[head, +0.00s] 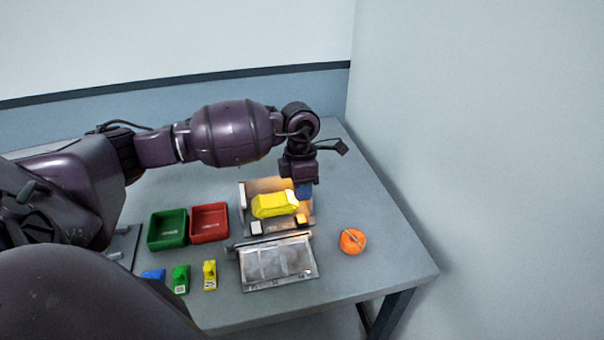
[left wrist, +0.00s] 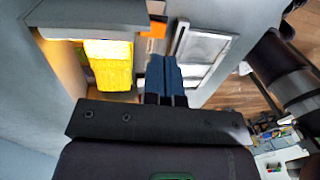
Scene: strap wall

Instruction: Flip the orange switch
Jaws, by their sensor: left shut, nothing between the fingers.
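A small orange switch (head: 301,219) sits at the front right of an open metal unit (head: 244,195) on the table. It also shows in the left wrist view (left wrist: 157,28), just beyond the fingertips. My left gripper (head: 304,191) points down at the unit's right side, behind the switch. Its blue fingers (left wrist: 162,78) are shut together with nothing between them. A gap to the switch seems to show, but I cannot judge its depth. A yellow block (head: 272,206) lies in the lit unit, left of the gripper. My right gripper is not in view.
A hinged clear-paned lid (head: 276,262) lies open before the unit, with a pale small block (head: 256,228) behind it. A round orange object (head: 352,241) stands right. Green (head: 151,232) and red (head: 194,224) trays stand left. Table beyond the orange object is clear.

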